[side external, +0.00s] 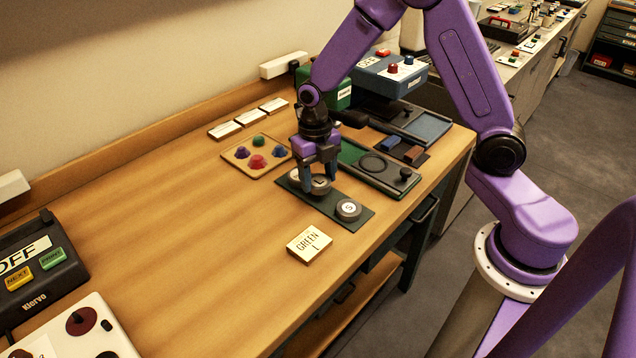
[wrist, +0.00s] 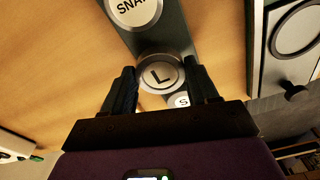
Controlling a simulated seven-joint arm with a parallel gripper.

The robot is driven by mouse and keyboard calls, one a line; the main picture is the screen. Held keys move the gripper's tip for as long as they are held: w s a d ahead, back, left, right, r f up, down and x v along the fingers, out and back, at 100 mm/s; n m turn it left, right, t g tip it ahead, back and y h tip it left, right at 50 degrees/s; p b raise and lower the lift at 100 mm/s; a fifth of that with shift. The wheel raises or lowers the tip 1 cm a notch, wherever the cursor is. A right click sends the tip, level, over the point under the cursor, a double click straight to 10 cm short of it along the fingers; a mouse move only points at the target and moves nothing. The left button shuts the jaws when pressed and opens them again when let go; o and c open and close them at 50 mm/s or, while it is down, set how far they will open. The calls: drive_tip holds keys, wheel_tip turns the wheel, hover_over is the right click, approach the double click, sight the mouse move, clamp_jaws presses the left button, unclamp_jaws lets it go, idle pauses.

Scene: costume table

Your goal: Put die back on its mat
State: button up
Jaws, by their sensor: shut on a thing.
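My gripper (side external: 320,172) is shut on a round grey die marked L (wrist: 160,76), whose lower edge shows under the fingers in the side view (side external: 321,188). The die is over the dark green mat (side external: 318,204); I cannot tell whether it touches it. A round die marked S (side external: 348,209) lies on the mat's near end and shows small behind the L die in the wrist view (wrist: 182,101). A round piece marked SNAP (wrist: 134,9) sits at the mat's other end, mostly hidden behind my gripper in the side view.
A card reading GREEN L (side external: 309,244) lies in front of the mat. A tan tray with coloured knobs (side external: 257,161) stands left of it. The table's left middle is clear.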

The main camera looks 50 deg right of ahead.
sight(315, 179)
drive_tip(key=shift+f, duration=1.25)
drive_tip(key=shift+f, duration=0.15)
drive_tip(key=o, duration=1.3)
wheel_tip(315, 179, up, 12)
drive_tip(key=shift+s+a+r+m+t, duration=0.15)
drive_tip(key=shift+s+r+m, duration=0.35)
drive_tip(key=shift+s+m, duration=3.4)
drive_tip(key=shift+s+r+m+t, duration=0.2)
drive_tip(key=shift+s+r+m, duration=0.35)
drive_tip(key=shift+s+m, duration=3.35)
drive_tip(key=shift+s+a+r+m+t, duration=0.15)
drive_tip(key=shift+s+r+m, duration=0.35)
drive_tip(key=shift+s+m, duration=3.4)
